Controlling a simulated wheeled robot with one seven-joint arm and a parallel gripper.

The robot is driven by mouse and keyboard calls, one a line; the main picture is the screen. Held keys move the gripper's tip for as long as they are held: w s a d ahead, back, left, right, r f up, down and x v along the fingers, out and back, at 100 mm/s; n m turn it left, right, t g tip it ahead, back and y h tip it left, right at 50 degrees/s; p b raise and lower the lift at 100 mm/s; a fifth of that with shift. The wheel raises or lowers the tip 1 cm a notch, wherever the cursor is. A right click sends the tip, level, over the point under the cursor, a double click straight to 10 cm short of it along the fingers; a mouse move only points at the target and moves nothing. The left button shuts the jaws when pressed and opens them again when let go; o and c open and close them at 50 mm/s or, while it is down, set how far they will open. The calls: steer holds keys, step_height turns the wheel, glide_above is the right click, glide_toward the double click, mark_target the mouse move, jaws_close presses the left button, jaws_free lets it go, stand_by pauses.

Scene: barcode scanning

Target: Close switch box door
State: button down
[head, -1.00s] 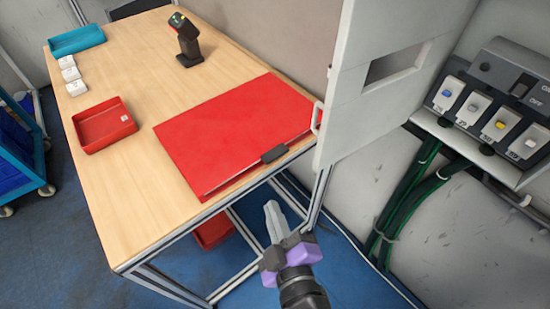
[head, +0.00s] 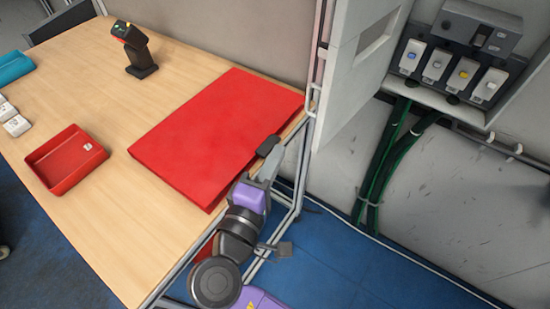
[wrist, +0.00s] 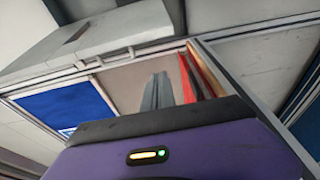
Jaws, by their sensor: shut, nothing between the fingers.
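The switch box door (head: 345,85) is a light grey panel with a slot in it. It stands open to the left of the switch box (head: 455,88), whose switches are exposed. A pale handle (head: 313,98) is on the door's left edge. My gripper (head: 285,158) is shut and empty, below and left of the door's lower edge, near the table's right edge and apart from the door. In the wrist view, the shut fingers (wrist: 157,92) point forward, and the grey door (wrist: 105,38) shows at upper left.
A red tray (head: 67,160) and a scanner (head: 135,50) are farther left. Green cables (head: 385,160) hang below the box. Blue floor is free at lower right.

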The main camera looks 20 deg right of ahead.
steer(key=w+d+p, duration=0.1)
steer(key=d+p, duration=0.1)
steer(key=d, duration=0.4)
steer(key=shift+w+d, duration=0.3)
steer(key=shift+d, duration=0.05)
